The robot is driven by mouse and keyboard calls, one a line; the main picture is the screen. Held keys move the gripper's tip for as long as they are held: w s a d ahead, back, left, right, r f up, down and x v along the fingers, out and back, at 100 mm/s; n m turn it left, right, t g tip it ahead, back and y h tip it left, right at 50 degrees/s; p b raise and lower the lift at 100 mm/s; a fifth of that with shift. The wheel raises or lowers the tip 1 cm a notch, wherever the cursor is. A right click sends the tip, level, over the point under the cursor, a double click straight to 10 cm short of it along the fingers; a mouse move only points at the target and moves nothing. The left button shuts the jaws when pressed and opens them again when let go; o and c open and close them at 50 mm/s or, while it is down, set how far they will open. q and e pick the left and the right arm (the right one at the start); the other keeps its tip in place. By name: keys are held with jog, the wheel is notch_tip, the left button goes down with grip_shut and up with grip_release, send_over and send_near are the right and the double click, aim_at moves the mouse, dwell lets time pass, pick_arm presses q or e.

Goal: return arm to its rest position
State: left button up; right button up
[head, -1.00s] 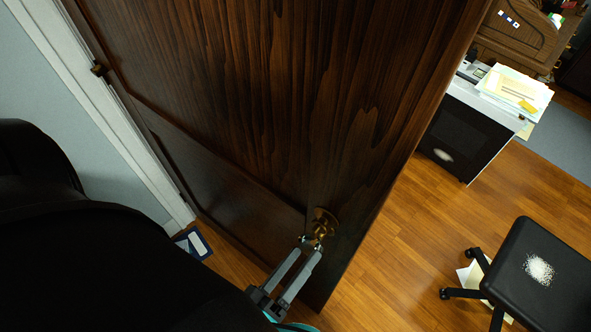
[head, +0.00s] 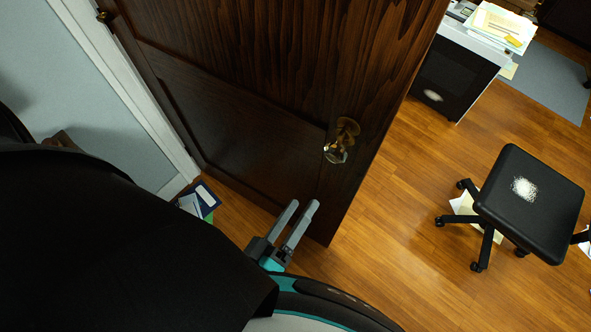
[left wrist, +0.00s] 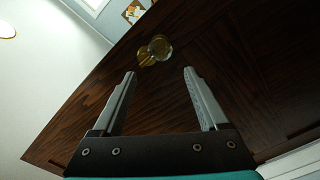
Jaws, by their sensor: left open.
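My left gripper (head: 303,208) is open and empty in the head view, low in front of the dark wooden door's lower part. In the left wrist view its two grey fingers (left wrist: 160,75) stand apart with nothing between them. The door (head: 270,90) stands open into the room. Its brass and glass knob (head: 338,150) is above and to the right of the fingertips, apart from them. The knob also shows beyond the fingertips in the left wrist view (left wrist: 155,50). My right gripper is not in view.
A black rolling stool (head: 545,200) stands on the wooden floor at the right. A shredder-like cabinet (head: 450,75) with papers (head: 500,25) on top is beyond the door. Books (head: 200,200) lie by the door frame. Floor between door and stool is clear.

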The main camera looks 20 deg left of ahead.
pick_arm(q)
jog(key=shift+w, duration=0.15)
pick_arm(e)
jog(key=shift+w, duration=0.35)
pick_arm(q)
jog(key=s+a+f+m+g+b, duration=0.2)
jog(key=f+m+g+b, duration=0.3)
jog(key=f, duration=1.2)
jog(key=s+a+f+m+g+b, duration=0.1)
jog(key=s+f+m+g+b, duration=0.4)
jog(key=f, duration=1.2)
jog(key=s+a+f+m+g+y+b, duration=0.1)
jog(key=s+a+f+g+b, duration=0.2)
jog(key=s+f, duration=0.3)
jog(key=s+a+f+g+y+b, duration=0.1)
jog(key=s+a+f+g+b, duration=0.2)
jog(key=f, duration=0.8)
jog(key=s+b, duration=0.2)
jog(key=s, duration=0.1)
jog(key=shift+a+f+m+g, duration=0.25)
jog(key=shift+f+m+g, duration=0.05)
jog(key=shift+m+g, duration=0.1)
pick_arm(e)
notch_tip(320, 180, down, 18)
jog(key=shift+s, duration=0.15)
